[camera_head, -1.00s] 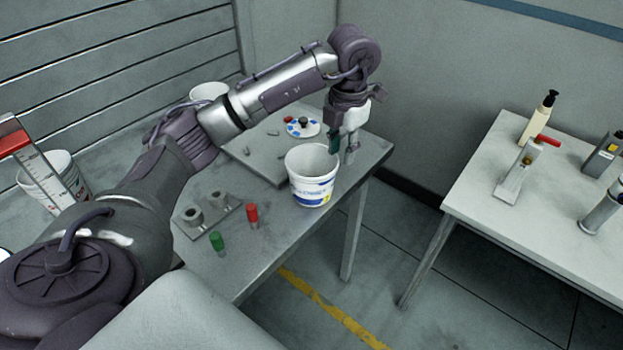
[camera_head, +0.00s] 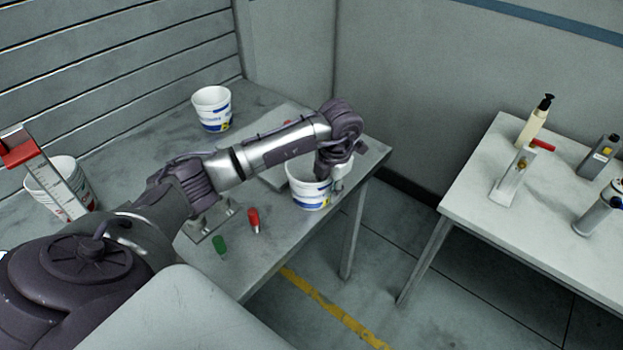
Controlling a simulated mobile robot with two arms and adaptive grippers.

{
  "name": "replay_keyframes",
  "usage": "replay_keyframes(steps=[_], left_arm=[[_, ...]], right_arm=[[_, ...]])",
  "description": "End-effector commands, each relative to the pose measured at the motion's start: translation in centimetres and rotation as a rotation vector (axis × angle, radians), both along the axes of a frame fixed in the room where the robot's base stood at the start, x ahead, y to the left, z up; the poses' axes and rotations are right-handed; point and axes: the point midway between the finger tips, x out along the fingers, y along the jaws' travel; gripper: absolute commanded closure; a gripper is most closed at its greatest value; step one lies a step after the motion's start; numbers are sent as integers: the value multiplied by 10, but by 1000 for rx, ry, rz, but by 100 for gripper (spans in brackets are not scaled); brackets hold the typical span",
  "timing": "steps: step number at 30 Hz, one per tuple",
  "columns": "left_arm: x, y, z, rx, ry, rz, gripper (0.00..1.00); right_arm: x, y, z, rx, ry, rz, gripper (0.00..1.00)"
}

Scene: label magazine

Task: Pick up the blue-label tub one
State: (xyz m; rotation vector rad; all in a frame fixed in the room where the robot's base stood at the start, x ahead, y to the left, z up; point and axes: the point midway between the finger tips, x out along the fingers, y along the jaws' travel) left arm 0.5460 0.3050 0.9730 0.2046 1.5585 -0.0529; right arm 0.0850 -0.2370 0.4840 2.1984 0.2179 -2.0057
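A white tub with a blue and yellow label (camera_head: 309,201) stands upright near the right front edge of the left table. A second white tub with blue and yellow marks (camera_head: 211,110) stands at the back of that table. My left gripper (camera_head: 334,183) points down at the right rim of the near tub. One finger shows outside the wall; the other is hidden behind the wrist and rim. I cannot tell whether the fingers close on the rim. My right gripper is out of view.
A third white tub with red marks (camera_head: 74,186) stands at far left, behind a red and clear piece (camera_head: 33,160). The right table (camera_head: 500,220) holds bottles and tools.

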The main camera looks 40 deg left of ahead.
Motion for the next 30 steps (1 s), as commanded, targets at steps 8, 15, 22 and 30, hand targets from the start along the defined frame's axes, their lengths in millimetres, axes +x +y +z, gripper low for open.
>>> replay_keyframes(steps=[8,15,22,30], left_arm=[[0,1,-9,1,-1,-2,68],[0,1,-9,0,-1,-2,100],[0,1,-9,0,-1,-1,100],[1,1,-5,0,-3,-1,100]], right_arm=[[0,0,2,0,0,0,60],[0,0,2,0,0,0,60],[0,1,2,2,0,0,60],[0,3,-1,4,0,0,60]])
